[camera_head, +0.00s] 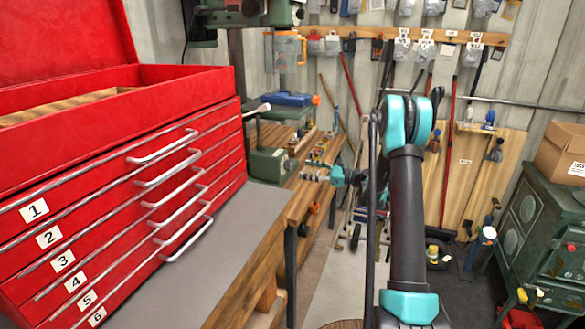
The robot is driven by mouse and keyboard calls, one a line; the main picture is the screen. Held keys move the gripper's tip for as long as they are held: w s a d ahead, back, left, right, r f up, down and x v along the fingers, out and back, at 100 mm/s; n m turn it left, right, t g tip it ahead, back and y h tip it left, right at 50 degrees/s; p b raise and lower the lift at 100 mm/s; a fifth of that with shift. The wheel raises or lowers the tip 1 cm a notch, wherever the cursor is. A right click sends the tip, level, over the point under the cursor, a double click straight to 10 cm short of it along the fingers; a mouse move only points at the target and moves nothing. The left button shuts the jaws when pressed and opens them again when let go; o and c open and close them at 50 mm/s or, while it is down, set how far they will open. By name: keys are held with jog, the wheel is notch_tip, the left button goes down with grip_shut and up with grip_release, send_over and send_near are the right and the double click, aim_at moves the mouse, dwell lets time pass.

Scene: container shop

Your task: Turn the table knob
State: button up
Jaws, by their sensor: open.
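A green bench machine (266,164) stands on the wooden workbench right of the red tool chest. A light-tipped handle (257,110) sticks out at its upper left. I cannot tell for certain which part is the table knob. My arm rises at right centre and bends away from the camera. My gripper (313,177) shows small and far off beyond the teal wrist, pointing left over the bench's right edge. It is open, with no held object visible. It is right of the green machine, apart from it as far as I can tell. Its fingertips are hard to make out.
The red tool chest (120,190) with numbered drawers fills the left, on the grey-topped bench (215,235). Small tools clutter the bench behind my gripper. A green cabinet (545,225) with a cardboard box (562,150) stands at right. Long-handled tools lean on the back wall.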

aim_at(291, 166)
jog(key=x, duration=0.7)
jog(key=shift+c, duration=0.2)
jog(key=c, duration=1.1)
